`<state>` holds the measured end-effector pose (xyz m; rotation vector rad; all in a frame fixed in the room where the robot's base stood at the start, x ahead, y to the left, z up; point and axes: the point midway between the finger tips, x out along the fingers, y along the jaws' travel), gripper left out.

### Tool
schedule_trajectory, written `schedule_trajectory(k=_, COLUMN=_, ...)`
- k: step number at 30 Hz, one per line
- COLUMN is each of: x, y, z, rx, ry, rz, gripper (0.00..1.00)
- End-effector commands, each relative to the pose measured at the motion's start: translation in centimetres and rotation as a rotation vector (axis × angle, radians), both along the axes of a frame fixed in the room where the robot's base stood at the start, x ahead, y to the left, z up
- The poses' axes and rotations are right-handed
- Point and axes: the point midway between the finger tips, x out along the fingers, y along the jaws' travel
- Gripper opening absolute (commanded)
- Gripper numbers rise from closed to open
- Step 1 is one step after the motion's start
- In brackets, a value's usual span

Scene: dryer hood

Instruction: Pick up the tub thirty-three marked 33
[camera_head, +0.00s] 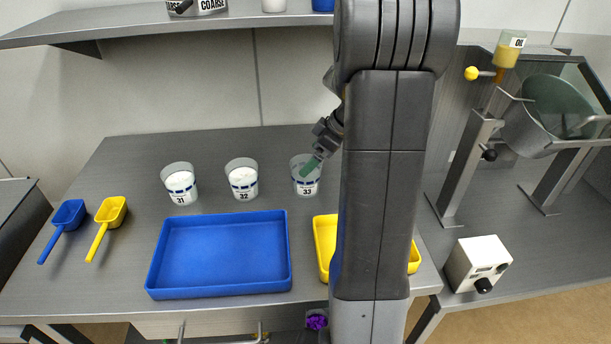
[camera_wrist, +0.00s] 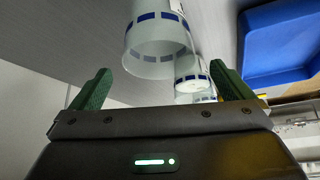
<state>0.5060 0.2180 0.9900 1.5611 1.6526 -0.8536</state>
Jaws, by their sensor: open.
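My gripper (camera_head: 313,163) is open, with a green finger overlapping the tub's upper right side in the head view; contact cannot be told. In the wrist view, a near blue-banded tub (camera_wrist: 160,48) lies between the lines of the two green fingers of my gripper (camera_wrist: 165,86), apart from both. Its number does not show there, but it appears to be tub 33.
Tub 32 (camera_head: 242,182) and tub 31 (camera_head: 180,188) stand to the left. A blue tray (camera_head: 153,270) and a yellow tray (camera_head: 320,245) lie in front; my arm hides part of the yellow one. Two scoops lie at left. A shelf (camera_head: 120,22) runs above the bench.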

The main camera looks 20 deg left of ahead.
Motion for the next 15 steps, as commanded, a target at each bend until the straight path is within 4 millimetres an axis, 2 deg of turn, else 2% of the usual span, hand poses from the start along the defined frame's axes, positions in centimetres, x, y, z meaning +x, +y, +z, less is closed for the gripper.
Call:
schedule_trajectory(k=9, x=-0.1, y=2.2, z=-3.7, rx=-0.001, ry=0.003, rz=0.002, gripper=1.0)
schedule_trajectory(k=15, x=-0.1, y=2.4, z=-4.1, rx=0.0, ry=0.001, rz=0.0, gripper=1.0)
